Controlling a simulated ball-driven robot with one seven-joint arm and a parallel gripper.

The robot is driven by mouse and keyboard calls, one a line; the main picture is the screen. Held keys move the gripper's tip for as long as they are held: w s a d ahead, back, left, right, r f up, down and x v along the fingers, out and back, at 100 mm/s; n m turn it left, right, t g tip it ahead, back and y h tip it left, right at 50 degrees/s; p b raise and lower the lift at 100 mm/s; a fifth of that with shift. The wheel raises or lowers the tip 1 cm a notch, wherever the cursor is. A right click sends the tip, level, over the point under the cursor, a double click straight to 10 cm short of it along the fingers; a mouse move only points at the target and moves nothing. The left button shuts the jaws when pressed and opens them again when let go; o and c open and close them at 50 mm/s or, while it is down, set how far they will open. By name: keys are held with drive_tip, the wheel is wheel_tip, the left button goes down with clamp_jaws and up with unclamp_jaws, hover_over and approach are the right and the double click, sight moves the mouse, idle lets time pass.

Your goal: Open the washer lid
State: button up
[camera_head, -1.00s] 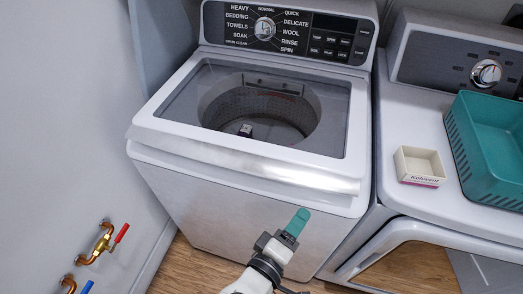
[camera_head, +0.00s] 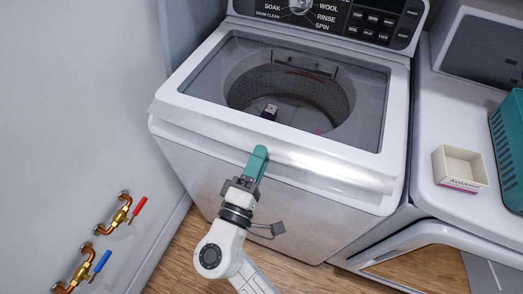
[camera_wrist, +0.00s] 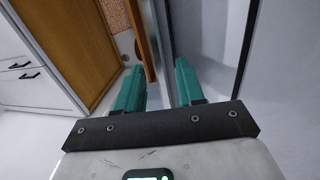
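The white top-load washer (camera_head: 215,165) stands in the middle of the head view. Its lid (camera_head: 200,117) lies flat and shut, with a clear window through which the drum and a small dark item (camera_head: 269,112) show. My gripper (camera_head: 259,155) has teal fingers and points up at the lid's front lip, left of its middle. The fingertips overlap the lip in the head view; I cannot tell whether they touch it. In the wrist view, my gripper (camera_wrist: 160,75) has its two fingers apart, with nothing seen held between them.
The dryer (camera_head: 430,210) stands at the right, with a small white box (camera_head: 462,167) and a teal basket (camera_head: 508,150) on top. Pipes with a red-handled valve (camera_head: 138,207) and a blue-handled valve (camera_head: 101,262) stick out from the left wall. Wood floor (camera_head: 180,262) lies in front.

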drive_tip(key=shift+x, duration=0.8)
drive_tip(key=shift+d, duration=0.1)
drive_tip(key=shift+c, duration=0.2)
clamp_jaws()
